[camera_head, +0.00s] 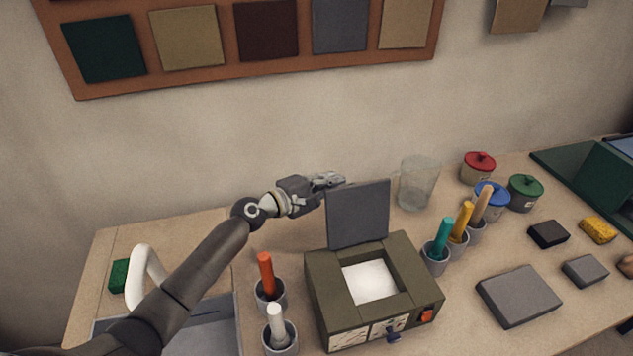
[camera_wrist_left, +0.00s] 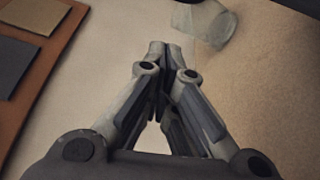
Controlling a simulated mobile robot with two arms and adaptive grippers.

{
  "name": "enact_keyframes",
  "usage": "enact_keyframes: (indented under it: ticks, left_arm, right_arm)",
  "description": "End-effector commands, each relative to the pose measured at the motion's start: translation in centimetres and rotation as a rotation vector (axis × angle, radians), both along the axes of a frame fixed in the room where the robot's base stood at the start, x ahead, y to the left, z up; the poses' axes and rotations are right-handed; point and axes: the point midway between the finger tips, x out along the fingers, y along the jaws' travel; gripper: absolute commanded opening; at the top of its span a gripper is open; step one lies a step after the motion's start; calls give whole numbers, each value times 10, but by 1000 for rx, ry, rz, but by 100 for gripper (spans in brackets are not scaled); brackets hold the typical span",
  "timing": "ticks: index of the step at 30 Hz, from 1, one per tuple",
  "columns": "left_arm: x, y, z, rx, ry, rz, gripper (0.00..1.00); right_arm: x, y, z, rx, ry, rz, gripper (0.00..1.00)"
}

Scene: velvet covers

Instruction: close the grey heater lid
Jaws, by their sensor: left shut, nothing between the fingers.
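The grey heater lid (camera_head: 358,214) stands upright, open, at the back edge of the olive-green heater (camera_head: 409,274). A white square shows in the heater's top opening. My left gripper (camera_head: 338,180) is behind the upper left corner of the lid; I cannot tell whether it touches it. In the left wrist view its fingers (camera_wrist_left: 158,48) are shut together with nothing between them. The lid does not show clearly in the left wrist view. My right gripper is not in view.
A glass jar (camera_head: 417,184) stands right of the lid. Cups with an orange-handled tool (camera_head: 266,272) and a white-handled tool (camera_head: 276,322) stand left of the heater. Teal- and yellow-handled tools (camera_head: 443,236) stand right of it. A grey box (camera_head: 518,296) lies farther right.

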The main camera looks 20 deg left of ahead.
Motion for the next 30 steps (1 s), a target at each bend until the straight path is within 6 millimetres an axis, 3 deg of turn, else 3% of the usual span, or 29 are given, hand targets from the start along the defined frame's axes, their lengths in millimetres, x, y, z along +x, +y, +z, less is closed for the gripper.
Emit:
enact_keyframes:
  ticks: [1, 9, 30]
  left_arm:
    - [-8, -3, 6, 3, 6, -3, 0]
    - [-25, -16, 9, 2, 3, -1, 0]
    - [-30, -19, 9, 21, -25, -1, 0]
  right_arm:
    - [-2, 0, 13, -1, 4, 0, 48]
    - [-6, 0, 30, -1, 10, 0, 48]
    - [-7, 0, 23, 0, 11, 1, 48]
